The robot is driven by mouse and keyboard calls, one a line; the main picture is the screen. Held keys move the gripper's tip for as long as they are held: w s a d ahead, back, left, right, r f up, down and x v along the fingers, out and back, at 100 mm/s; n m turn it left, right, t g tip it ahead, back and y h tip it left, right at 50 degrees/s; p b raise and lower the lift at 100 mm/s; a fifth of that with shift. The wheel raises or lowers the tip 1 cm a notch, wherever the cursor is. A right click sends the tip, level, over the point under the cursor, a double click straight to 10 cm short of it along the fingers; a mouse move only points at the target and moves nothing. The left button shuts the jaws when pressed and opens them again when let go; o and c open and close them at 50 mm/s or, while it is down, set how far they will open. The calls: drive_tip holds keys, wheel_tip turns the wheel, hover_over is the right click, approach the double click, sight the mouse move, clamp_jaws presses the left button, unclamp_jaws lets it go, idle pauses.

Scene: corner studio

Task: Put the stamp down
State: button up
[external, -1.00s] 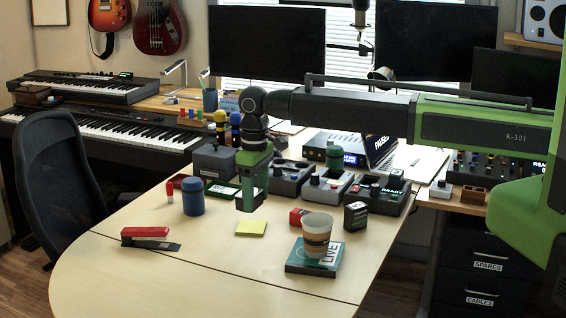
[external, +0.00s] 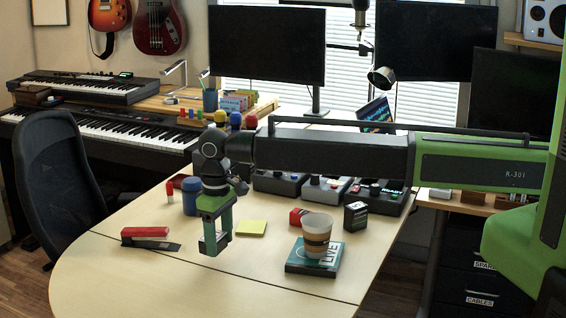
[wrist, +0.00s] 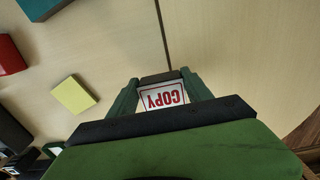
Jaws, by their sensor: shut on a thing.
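The stamp shows in the wrist view (wrist: 162,97) as a white label with "COPY" in red letters, upside down in the picture, held between the two green fingers. My gripper (wrist: 160,82) is shut on it. In the external view my gripper (external: 216,240) points down over the front left of the desk (external: 200,285), left of the yellow note. The stamp shows there only as a pale patch (external: 218,238) between the fingers. I cannot tell whether its lower end touches the desk.
A yellow note (external: 251,228) lies to the gripper's right. A red stapler (external: 147,232) lies to its left, and a blue jar (external: 191,197) stands behind. A cup (external: 317,232) stands on a teal book (external: 305,267) further right. The front of the desk is clear.

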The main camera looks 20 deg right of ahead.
sight(222, 250)
wheel_tip(222, 250, down, 4)
drive_tip(key=b, duration=0.3)
drive_tip(key=shift+f, duration=0.15)
drive_tip(key=shift+r, duration=0.3)
drive_tip(key=shift+f, duration=0.25)
drive_tip(key=o, duration=1.4)
drive_tip(key=shift+r, duration=0.1)
wheel_tip(222, 250, up, 12)
drive_tip(key=p, duration=1.2)
drive_tip(key=shift+r, duration=0.25)
drive_tip(key=shift+f, duration=0.15)
